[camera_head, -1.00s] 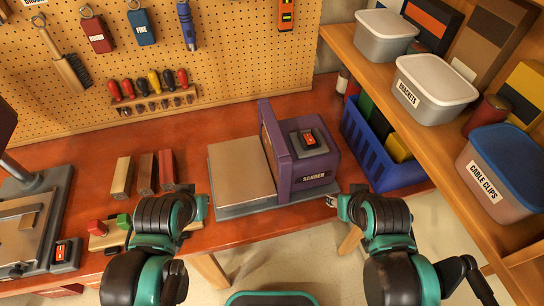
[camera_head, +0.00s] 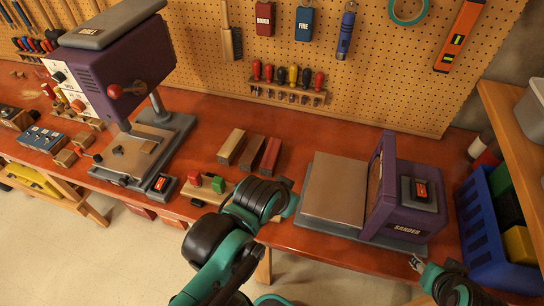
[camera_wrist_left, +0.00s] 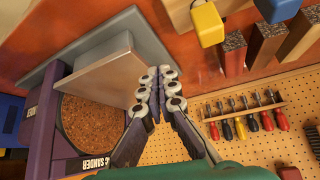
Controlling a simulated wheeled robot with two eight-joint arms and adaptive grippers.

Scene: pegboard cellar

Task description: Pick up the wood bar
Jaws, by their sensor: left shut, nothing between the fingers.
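Several wood bars lie on the red-brown bench: a light bar (camera_head: 231,146), a dark brown bar (camera_head: 252,150) and a reddish bar (camera_head: 270,155), side by side left of the sander. Their ends show at the upper right of the left wrist view, the reddish one (camera_wrist_left: 233,45) closest to the fingers. My left gripper (camera_wrist_left: 160,74) is shut and empty, apart from the bars, over the bench near the sander plate. Its fingers are mostly hidden behind my arm in the head view. My right gripper (camera_head: 415,263) is small, in front of the sander; its jaw state is unclear.
The purple sander (camera_head: 405,190) with its flat plate (camera_head: 334,188) stands right of the bars. A drill press (camera_head: 115,65) stands left. A wooden holder with red and green blocks (camera_head: 205,184) lies in front of the bars. A blue crate (camera_head: 482,235) is at the right.

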